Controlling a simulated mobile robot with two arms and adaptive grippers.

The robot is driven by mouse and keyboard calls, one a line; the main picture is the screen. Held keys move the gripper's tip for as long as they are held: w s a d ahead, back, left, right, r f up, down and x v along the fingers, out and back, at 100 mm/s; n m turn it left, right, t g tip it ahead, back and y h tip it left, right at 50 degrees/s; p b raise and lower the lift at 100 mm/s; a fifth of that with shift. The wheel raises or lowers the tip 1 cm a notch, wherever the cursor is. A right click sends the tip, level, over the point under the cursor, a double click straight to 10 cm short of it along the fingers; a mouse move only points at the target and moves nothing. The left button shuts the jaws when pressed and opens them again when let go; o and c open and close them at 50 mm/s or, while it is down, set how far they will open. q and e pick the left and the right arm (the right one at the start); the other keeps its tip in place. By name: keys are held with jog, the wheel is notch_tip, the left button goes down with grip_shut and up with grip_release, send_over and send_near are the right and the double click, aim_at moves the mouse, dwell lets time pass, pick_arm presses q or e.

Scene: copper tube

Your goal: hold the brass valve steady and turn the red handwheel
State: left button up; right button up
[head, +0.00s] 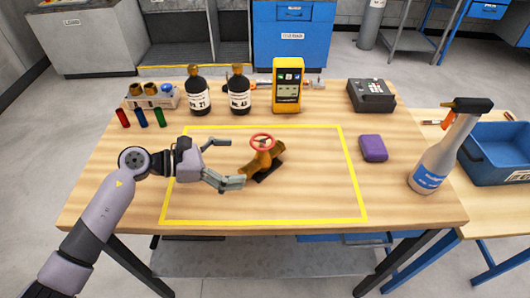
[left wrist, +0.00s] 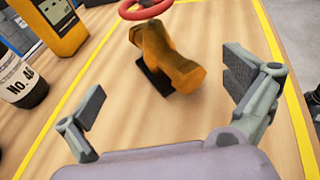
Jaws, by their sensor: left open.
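The brass valve (head: 262,160) stands inside the yellow taped rectangle on the wooden table, on a small dark base. The red handwheel (head: 263,140) sits on top of it. My left gripper (head: 237,162) is open just left of the valve, its fingers pointing toward it and apart from it. In the left wrist view the valve (left wrist: 165,58) lies ahead, between and beyond the open fingers of the left gripper (left wrist: 160,95). The handwheel (left wrist: 146,8) is cut off by the top edge there. My right gripper is not in view.
Dark bottles (head: 198,92), a yellow meter (head: 287,85) and a black box (head: 371,95) stand along the back. A purple block (head: 373,148) and a spray bottle (head: 438,160) are at the right. The taped area (head: 310,195) around the valve is otherwise clear.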

aim_at(255, 158)
pick_arm(q)
jog(key=b+x, duration=0.1)
jog(key=x, duration=0.4)
jog(key=shift+w+d+f, duration=0.1)
jog(key=shift+d+f, duration=0.05)
jog(key=shift+d, duration=0.15)
jog(key=shift+w+d, duration=0.15)
jog(key=shift+d, duration=0.25)
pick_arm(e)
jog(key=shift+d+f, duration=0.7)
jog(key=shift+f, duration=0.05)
pick_arm(q)
jog(key=shift+c, duration=0.2)
